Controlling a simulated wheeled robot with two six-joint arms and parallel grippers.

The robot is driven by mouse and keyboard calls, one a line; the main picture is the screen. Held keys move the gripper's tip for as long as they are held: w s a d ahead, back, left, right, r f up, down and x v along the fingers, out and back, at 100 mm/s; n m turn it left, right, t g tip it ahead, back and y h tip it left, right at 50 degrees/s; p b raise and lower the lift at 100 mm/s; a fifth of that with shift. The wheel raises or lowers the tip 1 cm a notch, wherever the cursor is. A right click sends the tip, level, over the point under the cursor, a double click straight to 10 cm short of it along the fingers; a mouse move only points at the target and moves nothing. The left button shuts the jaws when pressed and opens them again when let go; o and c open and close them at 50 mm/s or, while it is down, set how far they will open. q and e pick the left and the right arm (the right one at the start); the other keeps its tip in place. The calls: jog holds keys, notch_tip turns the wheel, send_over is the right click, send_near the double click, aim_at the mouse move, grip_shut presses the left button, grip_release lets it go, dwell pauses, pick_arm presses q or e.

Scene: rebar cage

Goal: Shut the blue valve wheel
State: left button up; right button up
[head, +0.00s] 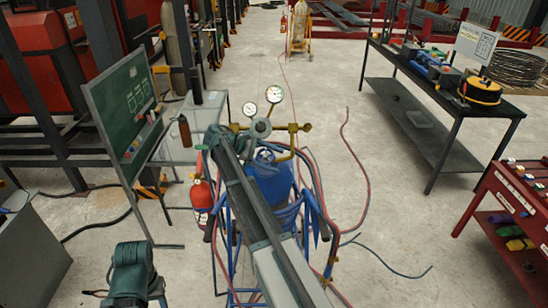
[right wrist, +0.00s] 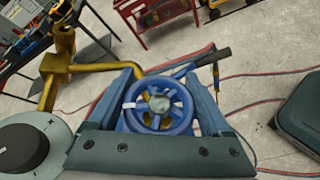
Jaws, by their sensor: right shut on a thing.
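The blue valve wheel (right wrist: 160,104) shows in the right wrist view, a spoked ring with a grey hub and a white mark on its left rim. My right gripper (right wrist: 162,84) is shut on it, with one blue finger on each side of the rim. In the head view my right arm reaches from the bottom up to the valve and hides part of it. The wheel is on the gas set with brass fittings, above a blue cylinder (head: 272,185). My left gripper is not in view; only a part of my left arm shows at bottom left.
Two round gauges (head: 274,94) stand behind the valve. A blue cart frame and red and blue hoses (head: 363,190) surround the cylinder. A red extinguisher (head: 201,195) and a green board (head: 124,100) stand left.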

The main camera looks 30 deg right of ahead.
dwell(0.4)
jog(key=o, duration=1.2)
jog(key=shift+c, duration=0.2)
jog(key=p+v, duration=0.6)
jog(key=v, duration=0.7)
jog(key=shift+w+a+r+p, duration=0.2)
jog(key=shift+w+p, duration=0.05)
jog(key=shift+p, duration=0.05)
